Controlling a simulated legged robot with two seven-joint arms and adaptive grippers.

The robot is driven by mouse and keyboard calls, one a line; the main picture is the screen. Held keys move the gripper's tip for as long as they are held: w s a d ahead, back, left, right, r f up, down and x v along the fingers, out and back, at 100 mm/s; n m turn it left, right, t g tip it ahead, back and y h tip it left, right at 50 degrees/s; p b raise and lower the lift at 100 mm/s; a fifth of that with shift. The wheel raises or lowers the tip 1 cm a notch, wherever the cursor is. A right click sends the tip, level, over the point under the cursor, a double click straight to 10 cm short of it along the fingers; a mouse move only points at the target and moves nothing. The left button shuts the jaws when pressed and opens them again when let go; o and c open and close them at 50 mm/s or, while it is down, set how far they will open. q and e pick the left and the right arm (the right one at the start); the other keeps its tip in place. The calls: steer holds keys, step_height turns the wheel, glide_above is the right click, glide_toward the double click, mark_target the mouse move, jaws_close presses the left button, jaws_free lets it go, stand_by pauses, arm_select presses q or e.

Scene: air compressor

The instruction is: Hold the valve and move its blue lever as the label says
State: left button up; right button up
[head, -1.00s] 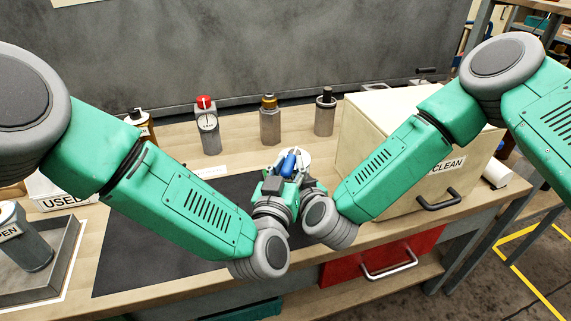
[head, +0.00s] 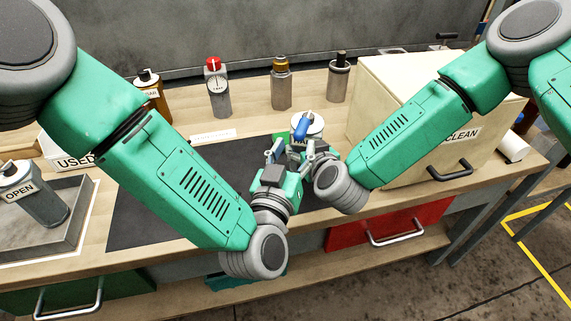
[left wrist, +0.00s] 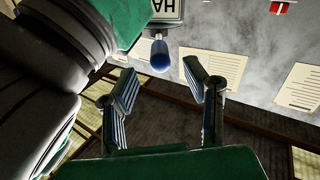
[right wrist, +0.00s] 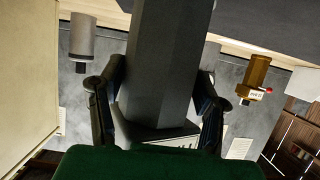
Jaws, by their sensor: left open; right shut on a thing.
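The valve is a grey body with a white disc top (head: 313,122) and a blue lever (head: 303,126) tilted up across it. My right gripper (right wrist: 160,92) is shut on the grey valve body (right wrist: 165,50) and holds it over the dark mat. My left gripper (head: 283,152) is open just left of and nearer than the valve. In the left wrist view, the blue lever's rounded end (left wrist: 160,57) shows beyond the open left fingers (left wrist: 163,72), apart from them. The valve's label (left wrist: 166,8) is cut off and shows only "HA" upside down.
A box marked "CLEAN" (head: 400,100) stands right; a "USED" box shows at left.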

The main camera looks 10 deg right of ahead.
arm_select(q)
steer(key=v, duration=0.6)
steer(key=shift+a, duration=0.45)
steer(key=shift+w+d, duration=0.1)
